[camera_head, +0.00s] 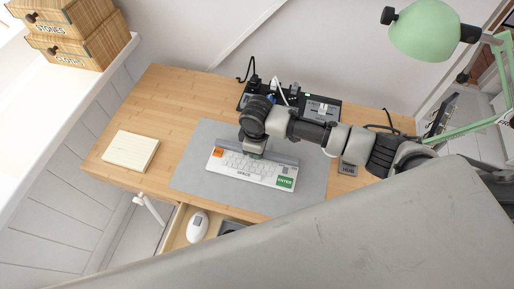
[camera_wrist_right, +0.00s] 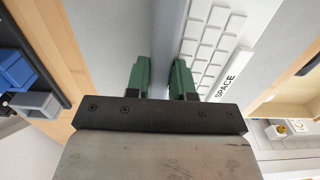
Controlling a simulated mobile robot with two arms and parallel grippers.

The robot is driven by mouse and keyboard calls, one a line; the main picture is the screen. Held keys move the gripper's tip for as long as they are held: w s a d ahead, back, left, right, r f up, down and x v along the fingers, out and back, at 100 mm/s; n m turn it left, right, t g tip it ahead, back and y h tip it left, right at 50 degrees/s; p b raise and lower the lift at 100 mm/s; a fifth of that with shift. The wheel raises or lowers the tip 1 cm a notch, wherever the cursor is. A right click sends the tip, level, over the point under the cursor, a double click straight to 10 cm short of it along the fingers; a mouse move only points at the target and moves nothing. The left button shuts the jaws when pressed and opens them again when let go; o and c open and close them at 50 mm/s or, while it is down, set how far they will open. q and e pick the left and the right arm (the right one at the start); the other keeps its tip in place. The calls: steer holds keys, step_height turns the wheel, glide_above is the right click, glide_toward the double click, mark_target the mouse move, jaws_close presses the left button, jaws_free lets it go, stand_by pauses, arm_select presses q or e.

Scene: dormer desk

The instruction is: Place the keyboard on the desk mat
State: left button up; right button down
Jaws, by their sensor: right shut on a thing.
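The white keyboard (camera_head: 230,163), with an orange key at its left and a green ENTER key at its right, is over the grey desk mat (camera_head: 200,145) in the head view. My right gripper (camera_head: 254,154) is shut on the keyboard's back edge near its middle. In the right wrist view, the green fingers of my right gripper (camera_wrist_right: 160,80) straddle the edge of the keyboard (camera_wrist_right: 208,45), with the SPACE key beside them. A grey strip runs along the keyboard's back edge. I cannot tell whether the keyboard touches the mat. My left gripper is not in view.
A pale notepad (camera_head: 131,151) lies left of the mat. A dark tray (camera_head: 328,108) with small items stands behind the mat. A box marked HUB (camera_head: 347,169) is at the right. An open drawer with a white mouse (camera_head: 197,226) is below the desk's front edge.

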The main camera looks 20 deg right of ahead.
steer(key=shift+f, duration=0.15)
steer(key=c, duration=1)
jaws_free()
steer(key=shift+f, duration=0.1)
steer(key=shift+o, duration=0.2)
step_height(320, 180, up, 12)
